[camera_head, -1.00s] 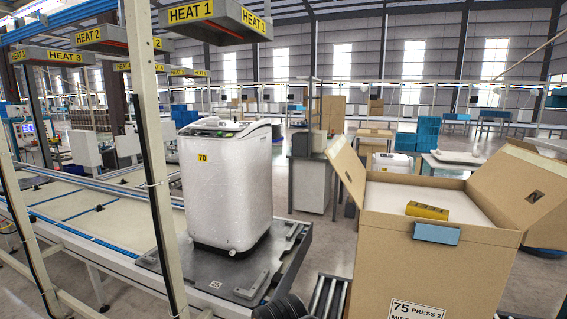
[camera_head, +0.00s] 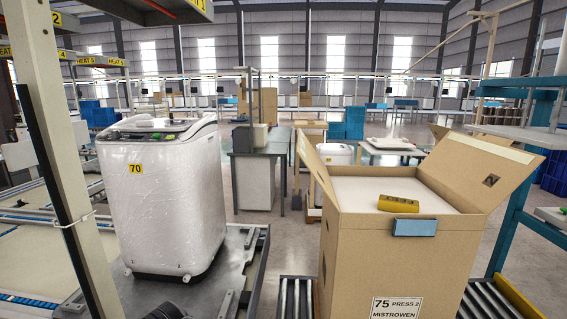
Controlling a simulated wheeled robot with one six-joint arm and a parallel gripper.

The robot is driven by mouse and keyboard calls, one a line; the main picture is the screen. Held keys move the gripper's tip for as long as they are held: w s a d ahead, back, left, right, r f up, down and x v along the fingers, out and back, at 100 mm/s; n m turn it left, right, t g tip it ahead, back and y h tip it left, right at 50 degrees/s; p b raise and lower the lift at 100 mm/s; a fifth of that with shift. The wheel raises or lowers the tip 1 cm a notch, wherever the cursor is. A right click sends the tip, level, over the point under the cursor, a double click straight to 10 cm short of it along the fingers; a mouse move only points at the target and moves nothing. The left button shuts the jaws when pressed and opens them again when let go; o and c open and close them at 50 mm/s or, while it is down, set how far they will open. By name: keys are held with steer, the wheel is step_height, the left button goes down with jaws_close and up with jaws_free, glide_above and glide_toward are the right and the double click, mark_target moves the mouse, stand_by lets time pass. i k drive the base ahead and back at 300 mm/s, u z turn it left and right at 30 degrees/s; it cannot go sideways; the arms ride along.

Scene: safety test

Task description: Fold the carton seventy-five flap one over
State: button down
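The carton labelled 75 (camera_head: 385,266) stands upright on a roller conveyor at the right of the picture. Its top is open. The left flap (camera_head: 315,168) stands up and leans outward to the left. The right flap (camera_head: 478,171) spreads up and outward to the right. A white padding sheet (camera_head: 370,190) fills the opening, and a yellow block (camera_head: 399,202) lies on it near the front edge. A blue-grey piece (camera_head: 414,226) sits on the upper front edge. Which flap is flap one cannot be told. My gripper is not in view.
A wrapped white washer marked 70 (camera_head: 165,205) stands on a grey platform (camera_head: 245,262) to the left. A beige post (camera_head: 62,150) rises at the near left. Rollers (camera_head: 296,296) flank the carton. A teal frame (camera_head: 515,190) stands at right.

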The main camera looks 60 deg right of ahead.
mark_target(306, 151)
steer(key=z, duration=0.45)
steer(key=i, duration=0.7)
steer(key=z, duration=0.7)
